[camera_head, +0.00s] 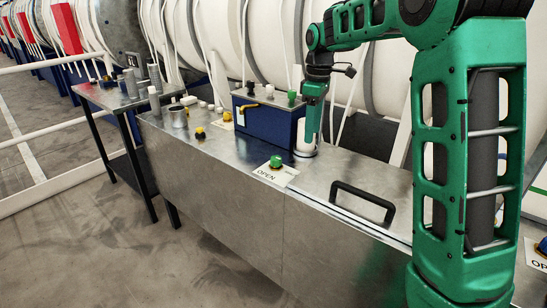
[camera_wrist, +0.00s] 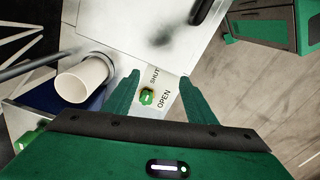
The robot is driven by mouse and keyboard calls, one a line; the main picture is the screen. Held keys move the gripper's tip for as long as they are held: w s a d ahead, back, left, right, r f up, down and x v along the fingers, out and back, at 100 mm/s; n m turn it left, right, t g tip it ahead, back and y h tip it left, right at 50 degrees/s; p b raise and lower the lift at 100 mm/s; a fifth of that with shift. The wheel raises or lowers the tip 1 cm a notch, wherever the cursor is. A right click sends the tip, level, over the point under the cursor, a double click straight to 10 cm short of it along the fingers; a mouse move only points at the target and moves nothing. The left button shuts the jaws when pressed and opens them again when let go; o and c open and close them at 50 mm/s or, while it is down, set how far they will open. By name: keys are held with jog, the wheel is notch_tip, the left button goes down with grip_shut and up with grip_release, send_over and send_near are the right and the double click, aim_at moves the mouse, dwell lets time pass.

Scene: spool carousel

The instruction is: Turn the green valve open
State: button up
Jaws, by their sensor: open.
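The green valve (camera_head: 275,162) is a small knob on the steel bench top, beside a white OPEN label. In the wrist view the valve (camera_wrist: 146,97) lies between my two fingers, nearer the left one, with SHUT and OPEN printed beside it. My gripper (camera_wrist: 160,80) is open, with nothing held between its green fingers. In the head view my gripper (camera_head: 313,122) points down at the right of the blue box, behind and to the right of the valve. It looks apart from the valve. I cannot tell the knob's exact angle.
A blue box (camera_head: 267,122) with a yellow handle and small knobs stands behind the valve. A white cup-like cylinder (camera_wrist: 82,80) is close to my left finger. A black handle (camera_head: 362,203) rises from the bench at the right. The bench top (camera_head: 225,160) left of the valve is mostly bare.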

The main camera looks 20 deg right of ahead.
aim_at(276, 157)
jog(key=w+a+f+n, duration=0.3)
jog(key=w+a+n, duration=0.3)
jog(key=w+a, duration=0.25)
jog(key=f, duration=0.7)
jog(key=w+f, duration=0.1)
jog(key=f, duration=0.3)
